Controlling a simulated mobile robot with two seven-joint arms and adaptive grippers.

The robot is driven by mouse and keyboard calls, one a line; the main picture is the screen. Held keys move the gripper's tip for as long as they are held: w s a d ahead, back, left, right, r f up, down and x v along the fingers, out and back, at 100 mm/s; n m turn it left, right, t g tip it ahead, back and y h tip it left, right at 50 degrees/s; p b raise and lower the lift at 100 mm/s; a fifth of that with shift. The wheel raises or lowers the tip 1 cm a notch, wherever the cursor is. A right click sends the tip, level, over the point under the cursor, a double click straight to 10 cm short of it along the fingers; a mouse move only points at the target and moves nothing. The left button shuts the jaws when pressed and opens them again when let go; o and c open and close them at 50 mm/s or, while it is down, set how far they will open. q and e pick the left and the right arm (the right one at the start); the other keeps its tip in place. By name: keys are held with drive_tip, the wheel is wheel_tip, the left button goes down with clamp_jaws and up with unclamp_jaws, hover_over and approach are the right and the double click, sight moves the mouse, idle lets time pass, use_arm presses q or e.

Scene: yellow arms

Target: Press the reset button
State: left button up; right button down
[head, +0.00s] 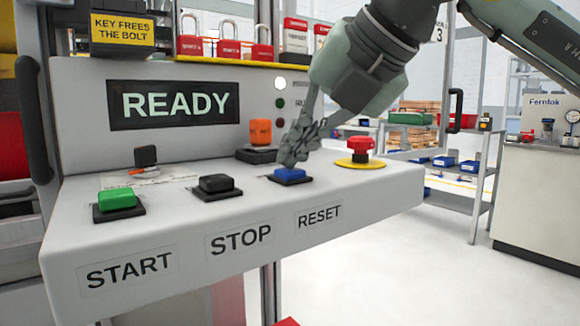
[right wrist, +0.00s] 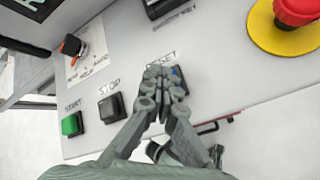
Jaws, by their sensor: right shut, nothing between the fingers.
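The blue reset button (head: 290,175) sits in a black square base on the sloped grey panel, above the label RESET (head: 319,216). My right gripper (head: 290,160) is shut and empty, fingertips pointing down at the blue button from just above or on it; I cannot tell if they touch. In the right wrist view the closed fingertips (right wrist: 158,72) cover part of the blue button (right wrist: 178,76), whose right side shows. The display (head: 175,104) reads READY. My left gripper is not in view.
A black stop button (head: 216,184) and a green start button (head: 117,199) lie to the left. A red emergency stop (head: 360,148) on a yellow ring stands close on the right. An orange switch (head: 260,132) and a black selector knob (head: 145,156) stand behind.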

sight(295, 170)
drive_tip(key=shift+r+p, duration=0.3)
drive_tip(key=shift+r, duration=0.55)
drive_tip(key=shift+r+p, duration=1.4)
drive_tip(key=shift+r, duration=1.15)
drive_tip(key=shift+f, duration=0.1)
